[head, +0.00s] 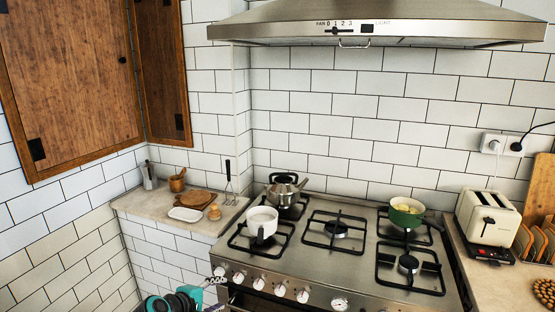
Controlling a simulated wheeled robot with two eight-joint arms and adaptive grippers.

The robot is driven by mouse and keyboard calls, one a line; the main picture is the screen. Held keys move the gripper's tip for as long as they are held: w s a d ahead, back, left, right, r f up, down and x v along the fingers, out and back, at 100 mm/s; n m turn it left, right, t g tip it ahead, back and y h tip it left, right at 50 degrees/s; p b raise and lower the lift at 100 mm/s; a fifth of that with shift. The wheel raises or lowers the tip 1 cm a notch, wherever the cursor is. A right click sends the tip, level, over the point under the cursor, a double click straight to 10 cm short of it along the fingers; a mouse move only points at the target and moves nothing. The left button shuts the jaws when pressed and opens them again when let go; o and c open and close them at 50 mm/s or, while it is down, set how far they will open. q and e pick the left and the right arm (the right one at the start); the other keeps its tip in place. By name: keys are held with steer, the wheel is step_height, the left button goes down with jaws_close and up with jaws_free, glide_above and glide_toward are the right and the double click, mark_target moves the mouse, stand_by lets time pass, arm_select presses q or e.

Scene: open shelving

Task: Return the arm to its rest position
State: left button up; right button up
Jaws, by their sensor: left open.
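My left gripper (207,293) shows at the bottom edge, left of centre, in front of the stove's lower left corner. It is teal and black, partly cut off by the frame. It is open, and I see nothing held in it. My right gripper is not in view.
The stove (322,262) holds a white saucepan (262,222), a metal pot (284,190) and a green pan with food (405,213). The left counter (150,203) bears a white dish (185,214), a board and small items. A toaster (487,218) stands right; a range hood (400,27) hangs above.

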arm_select(q)
steer(key=s+m+g+y, duration=0.3)
steer(key=s+m, duration=1.1)
steer(key=s, duration=1.2)
steer(key=shift+a+r+m+y, duration=0.15)
steer(key=shift+r+m+y, duration=0.2)
steer(key=shift+y, duration=0.75)
steer(key=shift+f, duration=0.15)
